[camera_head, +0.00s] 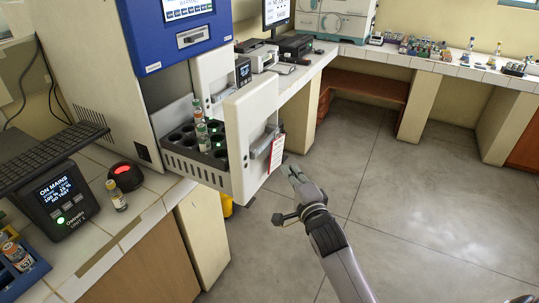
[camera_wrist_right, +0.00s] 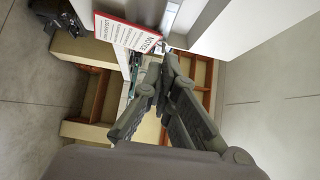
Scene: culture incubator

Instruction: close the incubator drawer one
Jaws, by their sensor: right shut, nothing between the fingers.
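The incubator (camera_head: 90,60) is a cream and blue cabinet at the left. Its open drawer (camera_head: 185,165) sticks out, with a dark tray of round holes holding a few vials. The drawer's tall white front panel (camera_head: 240,135) carries a grey handle (camera_head: 262,143) and a red-and-white notice tag (camera_head: 277,152). My right gripper (camera_head: 289,169) is shut and empty, just right of the panel's lower part. In the right wrist view its fingertips (camera_wrist_right: 163,62) point toward the panel (camera_wrist_right: 205,18) and the tag (camera_wrist_right: 127,32). I cannot tell whether they touch. My left gripper is out of view.
A second, smaller white front (camera_head: 213,72) also stands out above the drawer. The left counter holds a scale-like device (camera_head: 58,200), a round device with a red light (camera_head: 125,176) and a vial (camera_head: 116,195). Open grey floor (camera_head: 400,190) lies to the right.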

